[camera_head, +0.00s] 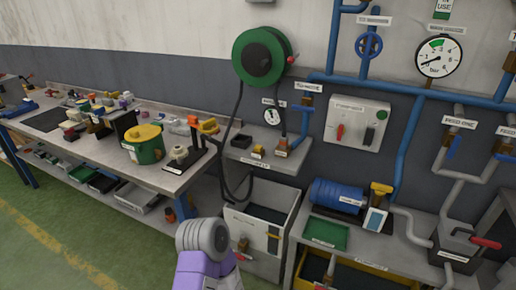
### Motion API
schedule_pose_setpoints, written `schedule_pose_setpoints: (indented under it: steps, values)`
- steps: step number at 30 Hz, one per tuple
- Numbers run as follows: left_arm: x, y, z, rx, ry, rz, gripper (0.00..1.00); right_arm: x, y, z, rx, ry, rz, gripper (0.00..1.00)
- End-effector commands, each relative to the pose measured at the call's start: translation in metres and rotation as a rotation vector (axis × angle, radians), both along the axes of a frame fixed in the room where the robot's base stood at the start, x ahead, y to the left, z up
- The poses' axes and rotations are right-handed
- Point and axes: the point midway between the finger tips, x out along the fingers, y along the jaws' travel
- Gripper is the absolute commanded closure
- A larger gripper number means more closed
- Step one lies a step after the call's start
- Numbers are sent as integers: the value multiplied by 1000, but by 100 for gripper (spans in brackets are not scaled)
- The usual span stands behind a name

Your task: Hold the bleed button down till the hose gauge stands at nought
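The hose gauge is the small round white dial (271,116) on the wall below the green hose reel (259,57); its needle is too small to read. Under it is a grey wall shelf (240,157) with small brass fittings, one at its middle (258,151) and one at its right (282,147) with red on top. I cannot tell which of these, if any, is the bleed button. A purple and grey part of my own arm shows at the bottom centre, below and in front of the shelf. No gripper fingers show.
A dark hose hangs from the reel in a loop beside the shelf. A grey bin (260,218) stands below. A cluttered workbench (178,181) is at left; blue pipes, a large main gauge (438,56) and a switch box (357,123) are at right. Green floor is clear at lower left.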

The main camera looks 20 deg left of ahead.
Motion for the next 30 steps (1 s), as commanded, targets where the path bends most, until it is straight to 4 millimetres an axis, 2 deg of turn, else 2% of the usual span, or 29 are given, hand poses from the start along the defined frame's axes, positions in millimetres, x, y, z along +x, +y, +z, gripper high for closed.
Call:
schedule_pose_setpoints:
  steps: [5,12,14,30]
  values:
    - [0,0,0,0,0,0,57,0,0,0,0,0,0,57]
    - [0,0,0,0,0,0,93,0,0,0,0,0,0,57]
    - [0,0,0,0,0,0,100,0,0,0,0,0,0,57]
    - [0,0,0,0,0,0,100,0,0,0,0,0,0,57]
